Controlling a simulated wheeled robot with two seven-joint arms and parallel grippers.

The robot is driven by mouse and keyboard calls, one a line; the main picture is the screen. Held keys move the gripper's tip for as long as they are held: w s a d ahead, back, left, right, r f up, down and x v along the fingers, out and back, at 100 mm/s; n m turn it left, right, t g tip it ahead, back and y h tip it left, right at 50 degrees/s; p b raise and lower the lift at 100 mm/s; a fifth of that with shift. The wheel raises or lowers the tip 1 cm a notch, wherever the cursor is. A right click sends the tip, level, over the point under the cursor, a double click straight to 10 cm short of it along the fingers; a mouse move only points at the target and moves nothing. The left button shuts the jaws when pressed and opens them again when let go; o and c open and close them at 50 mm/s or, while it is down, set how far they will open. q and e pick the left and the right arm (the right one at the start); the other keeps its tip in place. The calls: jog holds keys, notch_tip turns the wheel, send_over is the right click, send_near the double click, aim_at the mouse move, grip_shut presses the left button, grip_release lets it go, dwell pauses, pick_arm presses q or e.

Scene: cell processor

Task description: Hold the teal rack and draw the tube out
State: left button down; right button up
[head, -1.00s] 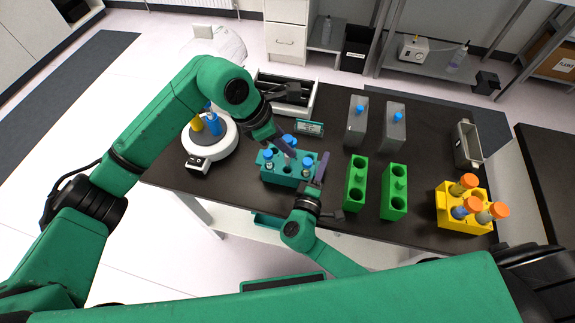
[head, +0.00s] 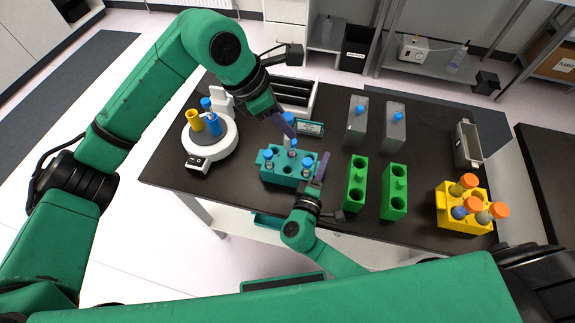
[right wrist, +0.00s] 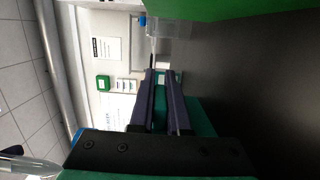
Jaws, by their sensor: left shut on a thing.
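The teal rack (head: 285,174) stands near the front of the dark bench in the head view. Two blue-capped tubes stand in it, one at its left (head: 268,160) and one at its right (head: 307,166). My left gripper (head: 291,131) is shut on a third blue-capped tube (head: 289,118), held upright above the rack's middle. Whether its lower end is fully clear of the rack is unclear. My right gripper (head: 321,168) is at the rack's right end. Its two fingers (right wrist: 162,100) show a narrow gap in the right wrist view; whether they grip the rack is unclear.
Two green racks (head: 356,184) (head: 394,192) stand right of the teal rack, with grey blocks behind them. A yellow rack (head: 450,212) with orange-capped tubes is at the right. A round white device (head: 225,146) stands at the left. A black-and-white tray (head: 312,98) is behind.

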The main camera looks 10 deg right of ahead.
jog(key=o, duration=0.5)
jog(key=v, duration=1.2)
pick_arm(q)
jog(key=shift+f, duration=0.1)
